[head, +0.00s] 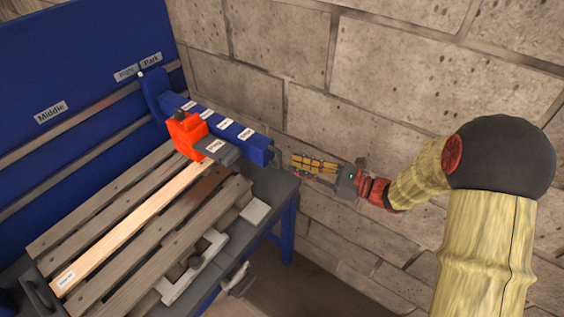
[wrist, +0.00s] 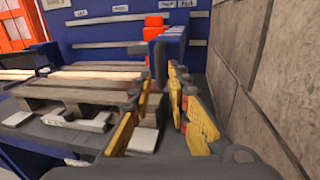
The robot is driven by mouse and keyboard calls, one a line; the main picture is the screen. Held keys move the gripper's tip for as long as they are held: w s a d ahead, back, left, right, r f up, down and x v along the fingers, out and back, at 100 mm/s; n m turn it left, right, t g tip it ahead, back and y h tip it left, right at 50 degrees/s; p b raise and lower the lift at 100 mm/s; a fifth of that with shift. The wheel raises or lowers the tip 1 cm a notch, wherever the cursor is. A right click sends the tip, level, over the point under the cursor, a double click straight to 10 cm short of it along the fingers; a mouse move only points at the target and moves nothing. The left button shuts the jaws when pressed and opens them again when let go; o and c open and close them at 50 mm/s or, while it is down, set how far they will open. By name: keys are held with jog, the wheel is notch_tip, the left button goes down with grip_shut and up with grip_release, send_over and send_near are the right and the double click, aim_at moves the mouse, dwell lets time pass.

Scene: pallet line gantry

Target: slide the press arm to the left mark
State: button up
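The press arm (head: 256,149) is a long blue beam with several small labels on top. It reaches out from the blue back panel over the right end of the pallet. An orange-red block (head: 186,132) with a grey plate sits on it. Its panel end is just below the Right and Park labels; I cannot tell which it lines up with. In the wrist view the beam's end (wrist: 158,62) is ahead of the fingertips. My gripper (head: 296,164) is open and empty, to the right of the beam's free end, apart from it. The Left mark (wrist: 81,14) shows in the wrist view.
A slatted wooden pallet (head: 125,215) lies on the dark bench beneath the beam. Grey clamps (head: 196,268) sit at its front. A stone block wall (head: 340,75) stands close behind and right of my gripper. An orange rack (wrist: 15,30) is at the far left.

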aim_at(280, 164)
jog(key=shift+b+x, duration=0.7)
jog(key=shift+x, duration=2.5)
jog(key=shift+c, duration=1.1)
grip_shut()
jog(key=shift+f, duration=0.1)
